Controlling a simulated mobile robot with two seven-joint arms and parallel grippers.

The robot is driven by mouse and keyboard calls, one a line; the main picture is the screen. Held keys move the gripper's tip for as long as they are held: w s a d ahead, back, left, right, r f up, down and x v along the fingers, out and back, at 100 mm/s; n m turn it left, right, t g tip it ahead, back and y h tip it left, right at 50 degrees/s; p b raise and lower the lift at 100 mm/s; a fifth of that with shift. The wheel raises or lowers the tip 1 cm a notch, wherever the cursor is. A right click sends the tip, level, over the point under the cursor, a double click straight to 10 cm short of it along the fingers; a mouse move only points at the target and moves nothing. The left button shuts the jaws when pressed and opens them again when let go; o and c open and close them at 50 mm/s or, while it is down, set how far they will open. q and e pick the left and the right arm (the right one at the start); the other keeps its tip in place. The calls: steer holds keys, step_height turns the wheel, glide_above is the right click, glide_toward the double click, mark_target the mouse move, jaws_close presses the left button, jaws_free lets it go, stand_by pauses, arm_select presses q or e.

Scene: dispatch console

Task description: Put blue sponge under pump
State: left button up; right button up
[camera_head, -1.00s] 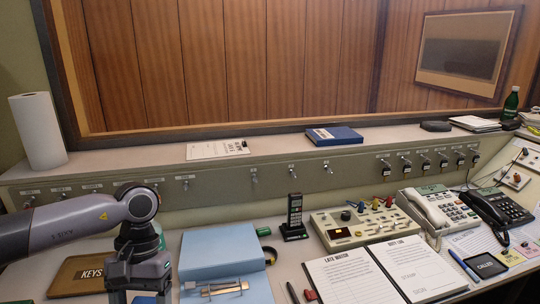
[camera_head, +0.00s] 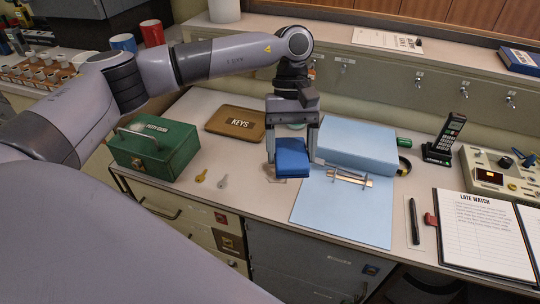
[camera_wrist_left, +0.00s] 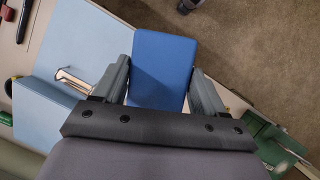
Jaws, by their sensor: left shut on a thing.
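A blue sponge (camera_head: 292,163) is between the fingers of my left gripper (camera_head: 291,156). The gripper is shut on it and holds it near the front edge of the desk, just left of the open blue folder. In the left wrist view the sponge (camera_wrist_left: 161,68) is a flat blue block with a finger (camera_wrist_left: 117,78) on each side. I cannot make out a pump in these views. My right gripper is not in view.
An open light-blue folder (camera_head: 345,215) with a metal clip lies right of the gripper. A cordless phone (camera_head: 445,138) and a log book (camera_head: 480,225) are further right.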

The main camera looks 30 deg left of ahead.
arm_select(q)
steer(key=w+a+r+n+t+y+b, duration=0.25)
steer(key=w+a+n+t+b, duration=0.55)
steer(key=n, duration=1.9)
steer(key=shift+h, duration=0.25)
steer(key=a+f, duration=0.1)
steer(key=f, duration=0.5)
steer(key=w+f, duration=0.1)
steer(key=f, duration=0.5)
steer(key=w+a+f+p, duration=0.1)
steer(key=f, duration=0.5)
steer(key=shift+w+a+f, duration=0.2)
steer(key=shift+a+f, duration=0.1)
steer(key=o, duration=1.1)
steer(key=shift+f, duration=0.1)
